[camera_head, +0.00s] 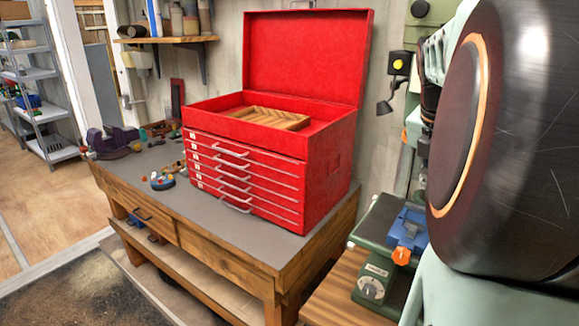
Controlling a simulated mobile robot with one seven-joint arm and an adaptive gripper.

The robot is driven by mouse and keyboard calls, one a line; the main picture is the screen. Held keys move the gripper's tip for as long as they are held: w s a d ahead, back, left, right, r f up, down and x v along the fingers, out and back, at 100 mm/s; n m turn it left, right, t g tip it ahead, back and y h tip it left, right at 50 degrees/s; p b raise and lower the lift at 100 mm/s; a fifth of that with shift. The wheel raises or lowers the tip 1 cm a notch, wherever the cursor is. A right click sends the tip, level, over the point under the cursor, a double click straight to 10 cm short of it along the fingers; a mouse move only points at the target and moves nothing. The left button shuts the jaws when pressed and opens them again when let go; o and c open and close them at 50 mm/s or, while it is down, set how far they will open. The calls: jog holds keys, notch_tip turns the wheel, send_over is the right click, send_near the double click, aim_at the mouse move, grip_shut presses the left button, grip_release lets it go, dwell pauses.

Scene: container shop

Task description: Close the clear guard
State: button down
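I cannot clearly make out the clear guard. A green drill-press-like machine (378,238) stands at the right, with a blue vise (407,228) and an orange knob (401,256) on its table. The machine's upper part is mostly hidden behind a large dark round part with an orange ring, which looks like my own arm close to the camera. The guard may be behind it. My gripper is not in view, so its state does not show.
A red tool chest (245,165) with its lid up stands on a wooden workbench (270,262). A wooden tray (270,118) rests in its top. A purple vise (113,140) and small parts lie at the bench's left. Open floor (35,215) shows at the left.

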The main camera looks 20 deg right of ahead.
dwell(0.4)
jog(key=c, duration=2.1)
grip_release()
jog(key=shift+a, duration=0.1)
